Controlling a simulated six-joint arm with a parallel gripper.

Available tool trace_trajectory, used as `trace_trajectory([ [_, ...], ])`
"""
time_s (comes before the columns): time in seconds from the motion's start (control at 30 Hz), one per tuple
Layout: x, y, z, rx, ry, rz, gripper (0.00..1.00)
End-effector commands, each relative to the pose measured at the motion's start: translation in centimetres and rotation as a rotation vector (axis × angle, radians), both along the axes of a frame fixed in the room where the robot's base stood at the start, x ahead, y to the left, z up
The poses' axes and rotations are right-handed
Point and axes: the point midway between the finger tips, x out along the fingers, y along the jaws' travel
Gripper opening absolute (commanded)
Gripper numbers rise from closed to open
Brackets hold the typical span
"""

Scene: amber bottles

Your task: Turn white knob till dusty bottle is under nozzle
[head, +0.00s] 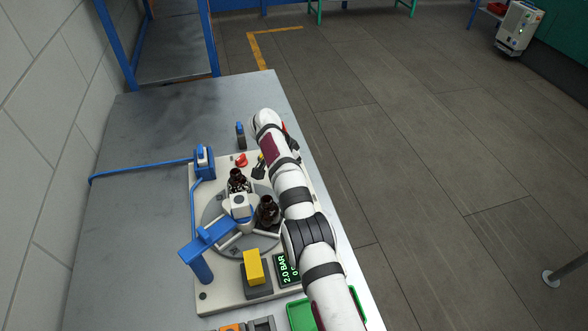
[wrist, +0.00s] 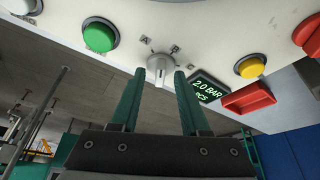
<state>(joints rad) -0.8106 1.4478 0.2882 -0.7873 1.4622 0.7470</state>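In the wrist view a white knob (wrist: 160,67) sits on a pale panel, with small letter labels beside it. My gripper (wrist: 158,76) has two green fingers, apart, one to each side of the knob's lower part. Gaps show between the fingers and the knob. In the head view two dark amber bottles (head: 237,182) (head: 268,213) stand on a grey round plate (head: 212,213); I cannot tell which is dusty. A blue arm (head: 206,243) on a post reaches over the plate; its nozzle is not clear.
In the wrist view a green button (wrist: 99,36), a yellow button (wrist: 249,67), a lit display (wrist: 207,88) and a red tray (wrist: 248,98) surround the knob. In the head view a yellow block (head: 254,267) and green tray (head: 302,315) stand near the front.

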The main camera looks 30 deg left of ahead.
Motion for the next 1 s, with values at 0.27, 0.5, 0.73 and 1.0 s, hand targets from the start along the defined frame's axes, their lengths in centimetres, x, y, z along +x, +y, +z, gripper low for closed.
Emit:
trace_trajectory([
  [0.27, -0.1, 0.0, 0.2, 0.0, 0.001, 0.0, 0.45],
  [0.5, -1.6, 0.6, 4.2, 0.003, -0.002, 0.004, 0.45],
  [0.73, -4.3, 1.2, 10.9, 0.004, -0.002, 0.001, 0.45],
  [1.0, -5.8, 1.6, 14.5, 0.001, 0.0, 0.0, 0.45],
])
